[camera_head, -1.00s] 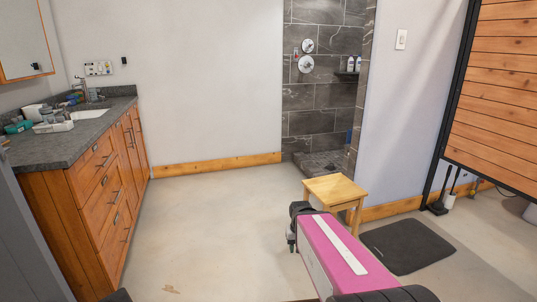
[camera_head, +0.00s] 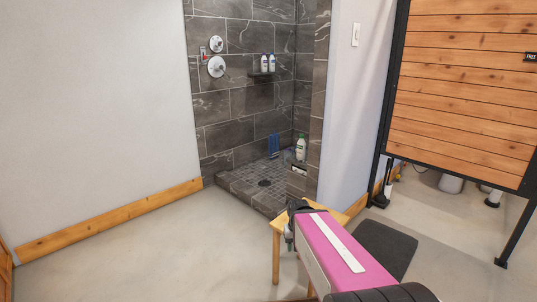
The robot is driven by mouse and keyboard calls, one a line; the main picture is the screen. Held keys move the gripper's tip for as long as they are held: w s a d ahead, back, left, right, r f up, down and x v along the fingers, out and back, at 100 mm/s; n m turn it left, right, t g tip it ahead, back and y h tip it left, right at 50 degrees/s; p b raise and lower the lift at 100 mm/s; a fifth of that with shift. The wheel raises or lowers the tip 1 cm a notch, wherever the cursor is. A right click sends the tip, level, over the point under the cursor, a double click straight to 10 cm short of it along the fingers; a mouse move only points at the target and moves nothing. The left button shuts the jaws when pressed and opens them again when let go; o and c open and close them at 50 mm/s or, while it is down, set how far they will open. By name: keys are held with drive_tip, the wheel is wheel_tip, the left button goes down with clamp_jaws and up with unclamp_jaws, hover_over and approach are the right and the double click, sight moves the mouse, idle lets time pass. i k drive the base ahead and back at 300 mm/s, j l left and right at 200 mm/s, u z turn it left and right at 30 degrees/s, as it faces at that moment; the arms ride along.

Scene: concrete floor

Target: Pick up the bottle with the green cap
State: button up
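My gripper (camera_head: 289,236) is at the far end of my pink arm, small and partly hidden by my arm, in front of the wooden stool. It is apart from the bottle, which is farther back. I cannot tell whether its fingers are open or shut.
A wooden stool (camera_head: 276,254) stands beside my arm, with a dark mat (camera_head: 386,246) to its right. The shower has a raised tiled curb (camera_head: 240,196). Two white bottles (camera_head: 267,63) stand on a wall shelf. Free floor lies at left.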

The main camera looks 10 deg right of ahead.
sight(301, 147)
drive_tip(key=i+j+z, duration=0.35)
drive_tip(key=j, duration=0.3)
drive_tip(key=j+z, duration=0.2)
drive_tip(key=i+j+z, duration=0.15)
drive_tip(key=j, duration=0.8)
drive_tip(key=i+j, duration=0.1)
drive_tip(key=j, duration=0.35)
drive_tip(key=i+j, duration=0.25)
drive_tip(key=j, duration=0.2)
drive_tip(key=i+j+z, duration=0.1)
drive_tip(key=i+j, duration=0.15)
drive_tip(key=j, duration=0.15)
